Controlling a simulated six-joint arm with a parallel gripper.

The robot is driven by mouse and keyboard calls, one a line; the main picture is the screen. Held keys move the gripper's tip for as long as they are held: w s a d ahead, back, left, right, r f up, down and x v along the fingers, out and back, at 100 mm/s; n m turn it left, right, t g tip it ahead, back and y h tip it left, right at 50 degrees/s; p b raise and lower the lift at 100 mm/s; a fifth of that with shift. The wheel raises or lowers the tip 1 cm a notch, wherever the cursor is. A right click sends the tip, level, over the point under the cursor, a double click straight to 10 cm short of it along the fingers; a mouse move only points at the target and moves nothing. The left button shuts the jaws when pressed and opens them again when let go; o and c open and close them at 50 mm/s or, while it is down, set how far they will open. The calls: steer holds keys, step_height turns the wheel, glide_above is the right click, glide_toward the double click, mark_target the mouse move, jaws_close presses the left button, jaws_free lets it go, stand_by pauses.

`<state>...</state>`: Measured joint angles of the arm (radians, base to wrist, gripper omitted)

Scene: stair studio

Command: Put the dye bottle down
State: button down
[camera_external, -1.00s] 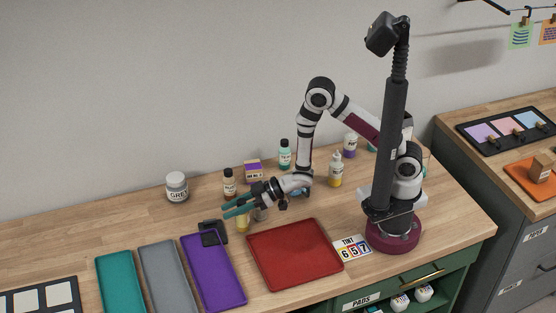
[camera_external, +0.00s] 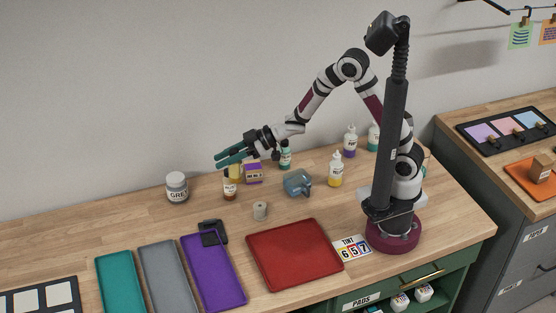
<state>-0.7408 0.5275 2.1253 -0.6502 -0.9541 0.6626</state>
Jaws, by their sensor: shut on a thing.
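My gripper (camera_external: 226,160) has teal fingers and points left, raised above the back left part of the wooden bench. It is shut on a small yellow dye bottle (camera_external: 234,172), of which only a part shows below the fingers. The held bottle appears in front of the top of a standing brown-labelled bottle (camera_external: 230,190); I cannot tell the gap between them. Other bottles stand on the bench: a yellow one with a white top (camera_external: 335,170), a green one (camera_external: 285,159) partly behind my wrist, and a purple one (camera_external: 350,141).
A red tray (camera_external: 295,254) lies at the front, with purple (camera_external: 213,272), grey (camera_external: 168,277) and teal (camera_external: 121,283) trays to its left.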

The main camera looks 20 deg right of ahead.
steer(key=shift+s+a+f, duration=1.2)
steer(key=shift+a+f, duration=0.55)
steer(key=shift+f, duration=0.05)
steer(key=shift+s+a+f, duration=1.15)
steer(key=shift+a+f, duration=0.6)
steer(key=shift+s+a+f, duration=1.2)
steer(key=shift+a+f, duration=0.55)
steer(key=shift+f, duration=0.05)
steer(key=shift+f, duration=0.15)
steer(key=c, duration=0.6)
jaws_free()
